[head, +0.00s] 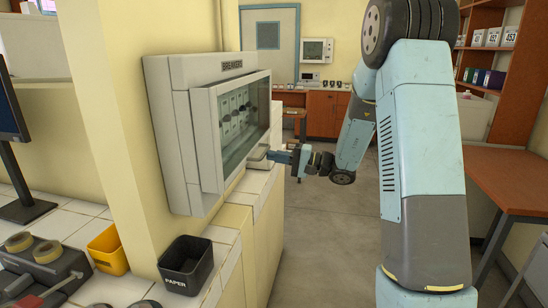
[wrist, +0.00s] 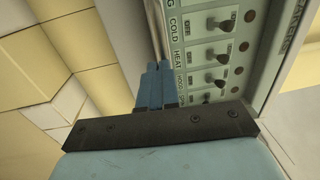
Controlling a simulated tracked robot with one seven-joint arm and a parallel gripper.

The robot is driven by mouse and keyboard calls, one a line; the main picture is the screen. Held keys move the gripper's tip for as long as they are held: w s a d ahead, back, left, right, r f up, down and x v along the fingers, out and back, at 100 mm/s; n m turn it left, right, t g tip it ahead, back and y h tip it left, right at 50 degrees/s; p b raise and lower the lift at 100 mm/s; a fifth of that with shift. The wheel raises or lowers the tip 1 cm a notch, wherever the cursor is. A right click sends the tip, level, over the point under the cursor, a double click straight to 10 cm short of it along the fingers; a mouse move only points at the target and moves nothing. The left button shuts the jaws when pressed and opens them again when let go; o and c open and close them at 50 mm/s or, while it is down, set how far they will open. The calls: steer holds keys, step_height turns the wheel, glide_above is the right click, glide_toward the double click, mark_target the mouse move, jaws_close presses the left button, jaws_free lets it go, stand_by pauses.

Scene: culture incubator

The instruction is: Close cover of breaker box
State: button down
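The breaker box (head: 168,130), labelled BREAKERS, is a grey-white case on the yellow wall at left centre in the head view. In the wrist view the blue fingers (wrist: 157,88) are close together beside the switch panel (wrist: 208,55). I see nothing clearly between them; contact with the cover is unclear.
A tiled counter (head: 228,236) runs under the box, with a black PAPER bin (head: 186,265) and a yellow bin (head: 108,250) at left. Open floor (head: 322,225) lies to the right of the counter. A brown table (head: 505,180) stands at the right edge.

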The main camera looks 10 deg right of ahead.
steer(key=shift+a, duration=0.3)
steer(key=f+v, duration=0.2)
steer(key=v, duration=1.2)
steer(key=s+a+r+n+g+h, duration=0.2)
steer(key=s+a+r+g+h, duration=0.15)
steer(key=s, duration=0.45)
steer(key=s+a+r+n+g+h, duration=0.25)
steer(key=s+a+g, duration=0.2)
steer(key=s, duration=0.35)
steer(key=s+d+r+t+h, duration=0.2)
steer(key=s+t+h, duration=0.1)
steer(key=s+h, duration=0.2)
steer(key=s+d+r+t+h, duration=0.3)
steer(key=s+h, duration=0.3)
steer(key=s, duration=0.2)
steer(key=shift+s+d+h, duration=0.3)
steer(key=shift+a, duration=0.15)
